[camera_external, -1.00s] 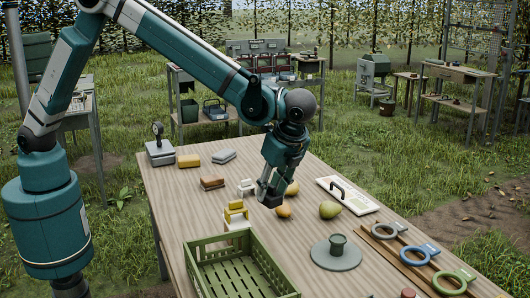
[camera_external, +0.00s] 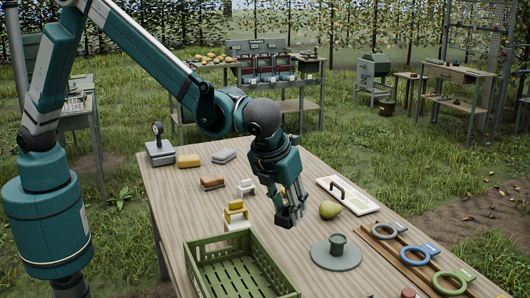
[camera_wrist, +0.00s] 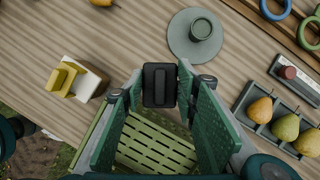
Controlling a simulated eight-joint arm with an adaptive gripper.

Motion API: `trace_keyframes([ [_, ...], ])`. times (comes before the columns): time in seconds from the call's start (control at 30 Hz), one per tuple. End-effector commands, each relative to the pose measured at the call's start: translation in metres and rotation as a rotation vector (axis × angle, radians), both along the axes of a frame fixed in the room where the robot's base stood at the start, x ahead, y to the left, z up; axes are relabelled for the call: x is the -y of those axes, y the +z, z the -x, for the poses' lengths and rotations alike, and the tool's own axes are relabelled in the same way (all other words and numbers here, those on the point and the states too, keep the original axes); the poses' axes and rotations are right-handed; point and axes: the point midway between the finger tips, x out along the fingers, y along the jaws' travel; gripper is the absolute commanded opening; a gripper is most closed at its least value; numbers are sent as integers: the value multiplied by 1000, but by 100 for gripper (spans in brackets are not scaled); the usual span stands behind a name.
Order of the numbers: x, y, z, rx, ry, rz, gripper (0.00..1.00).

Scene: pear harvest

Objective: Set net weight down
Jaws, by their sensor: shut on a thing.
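My gripper (camera_external: 290,207) points down over the middle of the wooden table, between the yellow-and-white piece and the round grey-green plate. The wrist view shows its two green textured fingers (camera_wrist: 160,105) closed on a small black block (camera_wrist: 159,85), which I take to be the net weight. The block also shows as a dark shape at the fingertips in the external view (camera_external: 288,219). It is close to the tabletop; I cannot tell whether it touches.
The green slatted crate (camera_external: 205,242) stands at the table's front. The round plate (camera_external: 335,262) carries a small green cup. A pear (camera_external: 329,209) lies behind it. The yellow-and-white piece (camera_external: 236,214) is left of my gripper. Colored rings (camera_external: 416,255) line the right. A tray (camera_wrist: 247,97) holds several pears.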

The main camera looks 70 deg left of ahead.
Motion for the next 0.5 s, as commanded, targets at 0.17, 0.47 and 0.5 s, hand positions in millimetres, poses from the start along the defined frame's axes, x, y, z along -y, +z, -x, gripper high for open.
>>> trace_keyframes([
  [0.17, 22, 2, 3, 0, -211, 0, 13],
  [0.47, 49, 4, 8, 0, -453, 0, 13],
  [0.5, 51, 4, 9, -1, -477, 0, 13],
])
